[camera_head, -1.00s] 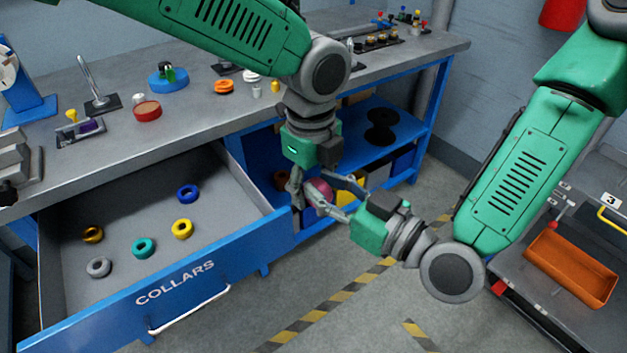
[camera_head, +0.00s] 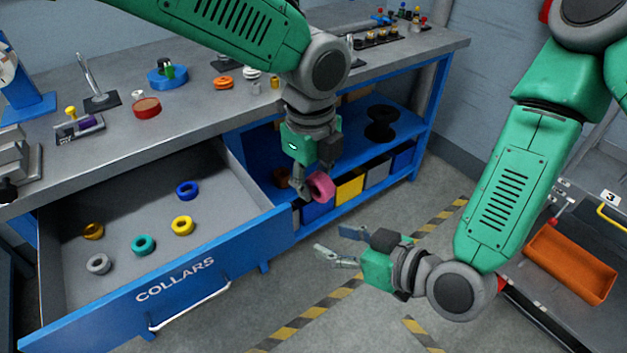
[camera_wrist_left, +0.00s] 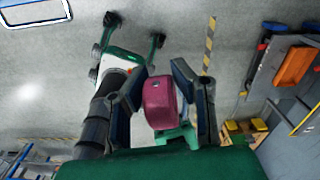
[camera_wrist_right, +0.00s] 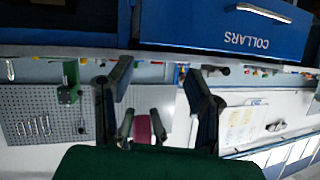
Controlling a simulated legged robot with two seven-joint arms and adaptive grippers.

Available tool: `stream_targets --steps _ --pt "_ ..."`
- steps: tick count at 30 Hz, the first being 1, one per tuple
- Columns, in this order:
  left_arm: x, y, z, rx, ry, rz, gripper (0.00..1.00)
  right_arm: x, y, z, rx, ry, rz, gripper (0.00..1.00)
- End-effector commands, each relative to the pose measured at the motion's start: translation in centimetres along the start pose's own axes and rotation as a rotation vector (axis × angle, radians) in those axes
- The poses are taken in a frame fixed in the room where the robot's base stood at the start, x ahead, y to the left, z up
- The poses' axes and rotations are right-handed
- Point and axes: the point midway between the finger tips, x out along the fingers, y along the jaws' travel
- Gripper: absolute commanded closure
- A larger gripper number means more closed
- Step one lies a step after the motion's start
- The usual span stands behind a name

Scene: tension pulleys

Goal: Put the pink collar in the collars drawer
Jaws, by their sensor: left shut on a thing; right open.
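The pink collar (camera_head: 320,186) is held in my left gripper (camera_head: 308,188), to the right of the open collars drawer (camera_head: 240,267). In the left wrist view the collar (camera_wrist_left: 160,102) sits between the two fingers (camera_wrist_left: 165,100). My right gripper (camera_head: 340,245) is open and empty, lower and to the right of the collar, apart from it. The collar also shows beyond the right fingers in the right wrist view (camera_wrist_right: 142,129). The drawer, labelled COLLARS, holds several ring collars: blue (camera_head: 187,190), yellow, teal (camera_head: 143,246) and grey.
The drawer front has a white handle (camera_head: 190,308). The grey workbench (camera_head: 200,104) above carries several parts. Below are a blue shelf, a black spool (camera_head: 380,124) and bins. An orange tray (camera_head: 571,265) lies on the cart at right. The drawer's middle has bare floor.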

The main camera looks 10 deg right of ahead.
Motion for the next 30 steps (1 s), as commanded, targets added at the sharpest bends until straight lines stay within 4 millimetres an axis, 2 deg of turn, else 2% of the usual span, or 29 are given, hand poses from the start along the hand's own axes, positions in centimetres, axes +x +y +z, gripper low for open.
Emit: stream_targets --steps 1,3,5,9,12,15,18,21,25,30 --pt "0.0 0.0 0.0 0.000 0.000 0.000 1.00 -0.5 0.1 2.8 0.029 -0.094 0.007 0.54" --pt "0.0 0.0 0.0 0.000 0.000 0.000 1.00 -1.4 0.5 6.5 0.081 -0.226 0.030 0.54" --pt "0.0 0.0 0.0 0.000 0.000 0.000 1.00 -2.6 1.0 9.6 0.124 -0.337 0.057 0.54" --pt "0.0 0.0 0.0 -0.001 -0.001 0.000 1.00 -6.3 2.1 16.2 0.231 -0.590 0.150 0.54" --pt "0.0 0.0 0.0 -0.001 -0.001 0.000 1.00 -9.6 3.0 19.9 0.304 -0.751 0.238 0.54" --pt "0.0 0.0 0.0 -0.001 -0.001 0.000 1.00 -12.6 3.7 22.6 0.367 -0.877 0.326 0.54" --pt "0.0 0.0 0.0 -0.001 -0.001 0.000 1.00 -15.1 4.3 24.3 0.414 -0.966 0.403 0.54" --pt "0.0 0.0 0.0 -0.001 -0.001 0.000 1.00 -16.6 4.7 25.2 0.444 -1.018 0.456 0.54" --pt "0.0 0.0 0.0 -0.001 -0.001 0.000 1.00 -17.5 4.9 25.6 0.462 -1.045 0.485 0.54" --pt "0.3 0.5 0.5 -0.045 -0.003 0.002 1.00 -17.5 4.9 25.7 0.463 -1.046 0.487 0.54"
